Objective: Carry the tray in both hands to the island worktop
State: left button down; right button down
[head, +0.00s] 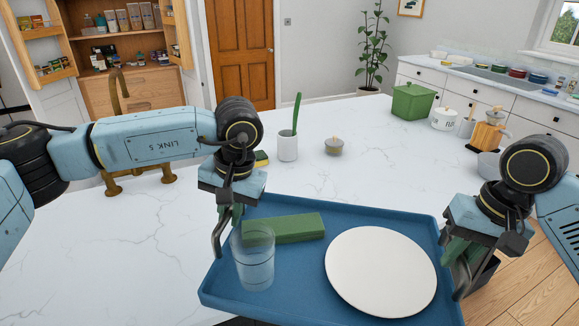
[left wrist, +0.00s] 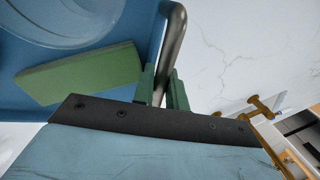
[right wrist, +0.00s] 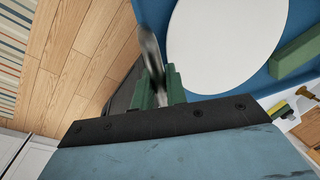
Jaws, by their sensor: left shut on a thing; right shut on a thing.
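The blue tray (head: 300,290) is in the lower middle of the head view, at the near edge of the white island worktop (head: 340,185). It carries a clear glass (head: 254,262), a green block (head: 285,228) and a white plate (head: 380,272). My left gripper (head: 222,225) is shut on the tray's left handle (left wrist: 173,45). My right gripper (head: 462,262) is shut on the tray's right handle (right wrist: 152,60). The tray looks about level. Whether it touches the worktop I cannot tell.
On the worktop stand a white cup with a green stem (head: 288,145), a small grey bowl (head: 334,146), a yellow-green sponge (head: 261,158), a green box (head: 412,101) and a white canister (head: 445,119). A brass tap (head: 118,85) is at left. The worktop's middle is clear.

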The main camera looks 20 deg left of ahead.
aim_at(180, 251)
jog(key=u, duration=1.25)
jog(key=i, duration=0.5)
jog(key=z, duration=5.7)
